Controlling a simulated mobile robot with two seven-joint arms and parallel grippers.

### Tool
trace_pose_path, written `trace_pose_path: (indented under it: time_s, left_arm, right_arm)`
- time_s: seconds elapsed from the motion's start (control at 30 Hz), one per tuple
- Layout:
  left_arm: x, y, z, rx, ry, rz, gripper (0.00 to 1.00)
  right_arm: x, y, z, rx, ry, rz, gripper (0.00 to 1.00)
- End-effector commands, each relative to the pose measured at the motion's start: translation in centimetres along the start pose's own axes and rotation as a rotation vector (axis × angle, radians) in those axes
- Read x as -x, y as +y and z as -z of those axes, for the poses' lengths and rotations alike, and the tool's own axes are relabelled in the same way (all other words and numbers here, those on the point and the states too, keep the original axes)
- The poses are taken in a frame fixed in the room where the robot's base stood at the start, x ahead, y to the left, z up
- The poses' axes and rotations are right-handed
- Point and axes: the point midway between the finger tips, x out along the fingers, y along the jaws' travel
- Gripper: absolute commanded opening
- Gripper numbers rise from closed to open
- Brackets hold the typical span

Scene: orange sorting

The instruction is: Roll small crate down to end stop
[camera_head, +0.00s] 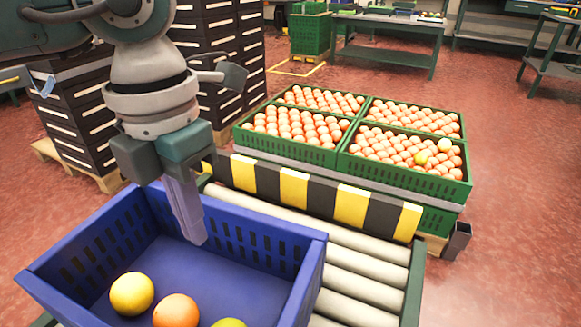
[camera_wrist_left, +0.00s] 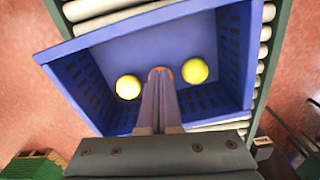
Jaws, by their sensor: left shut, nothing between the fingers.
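The small blue crate (camera_head: 262,243) sits on the roller conveyor, with bare rollers between its far wall and the black-and-yellow end stop (camera_head: 295,190). In it lie a yellow fruit (camera_head: 132,294), an orange (camera_head: 176,312) and a yellow-green fruit (camera_head: 229,323), cut off by the lower edge. In the left wrist view, the crate (camera_wrist_left: 150,47) shows below the gripper (camera_wrist_left: 160,75), whose fingers partly hide the orange. My right gripper is out of view.
Rollers (camera_head: 350,285) are bare right of the crate. Beyond the end stop, green crates full of oranges (camera_head: 290,147) stand on a pallet. Stacks of dark crates (camera_head: 80,120) stand at the left. Workbenches (camera_head: 390,40) are at the back, with open red floor between.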

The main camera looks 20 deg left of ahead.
Motion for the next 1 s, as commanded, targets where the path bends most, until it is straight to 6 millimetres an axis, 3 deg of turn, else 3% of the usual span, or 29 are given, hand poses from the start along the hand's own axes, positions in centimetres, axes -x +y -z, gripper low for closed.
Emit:
trace_pose_path:
  time_s: [0.17, 0.53, 0.7, 1.0]
  left_arm:
    - [-2.2, 0.0, 0.0, 0.001, 0.001, 0.0, 0.0]
    - [-10.2, 0.0, 0.0, 0.002, 0.002, -0.001, 0.0]
    - [-10.0, 0.0, -2.7, 0.004, -0.003, -0.001, 0.0]
    - [-9.7, 0.0, -4.1, 0.001, -0.002, -0.001, 0.0]
  right_arm:
    - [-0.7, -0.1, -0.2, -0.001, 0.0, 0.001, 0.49]
    - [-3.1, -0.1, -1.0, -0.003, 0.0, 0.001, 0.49]
    - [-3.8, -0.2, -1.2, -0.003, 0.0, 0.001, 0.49]
    - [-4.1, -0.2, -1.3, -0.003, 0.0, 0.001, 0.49]
